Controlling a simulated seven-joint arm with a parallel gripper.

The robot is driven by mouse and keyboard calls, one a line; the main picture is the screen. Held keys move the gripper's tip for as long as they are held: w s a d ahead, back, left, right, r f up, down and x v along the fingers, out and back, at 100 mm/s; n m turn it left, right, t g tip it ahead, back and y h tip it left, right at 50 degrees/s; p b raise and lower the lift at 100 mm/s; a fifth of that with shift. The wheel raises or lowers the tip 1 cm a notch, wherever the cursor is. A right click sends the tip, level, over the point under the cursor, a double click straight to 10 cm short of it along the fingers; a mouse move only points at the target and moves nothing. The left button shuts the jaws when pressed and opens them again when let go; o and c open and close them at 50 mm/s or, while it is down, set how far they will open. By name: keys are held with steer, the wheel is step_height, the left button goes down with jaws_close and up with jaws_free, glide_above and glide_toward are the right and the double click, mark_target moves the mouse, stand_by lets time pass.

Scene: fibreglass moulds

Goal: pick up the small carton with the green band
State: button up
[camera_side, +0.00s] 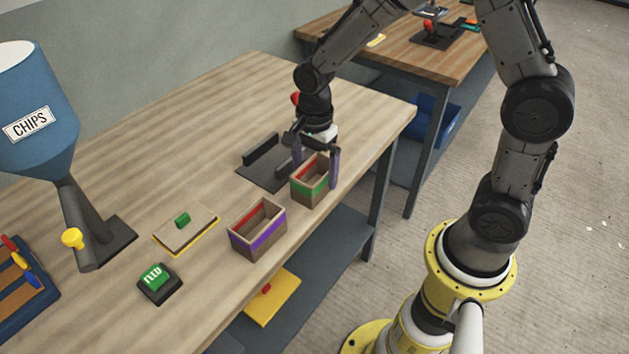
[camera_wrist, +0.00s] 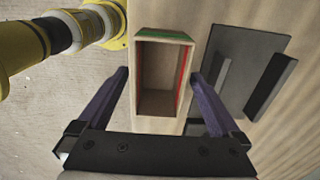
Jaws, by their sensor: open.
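The small carton with the green band (camera_side: 307,196) is an open-topped box near the table's right end, with a red stripe along its inner wall. In the wrist view the carton (camera_wrist: 162,82) looks empty, and its green band shows at the top edge. My gripper (camera_side: 316,170) is at the carton, with its purple fingers spread on either side of it. In the wrist view the gripper (camera_wrist: 163,78) is open, the left finger apart from the carton and the right finger close beside it. I cannot tell whether the right finger touches.
A similar carton with a purple band (camera_side: 243,240) stands to the left. A dark fixture with upright plates (camera_side: 262,178) lies just behind. A board with a green knob (camera_side: 200,226), a green button (camera_side: 158,291) and a blue chips hopper (camera_side: 40,120) stand further left.

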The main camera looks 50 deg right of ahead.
steer(key=shift+c, duration=0.2)
steer(key=c, duration=1.2)
steer(key=shift+c, duration=0.2)
steer(key=shift+r, duration=0.15)
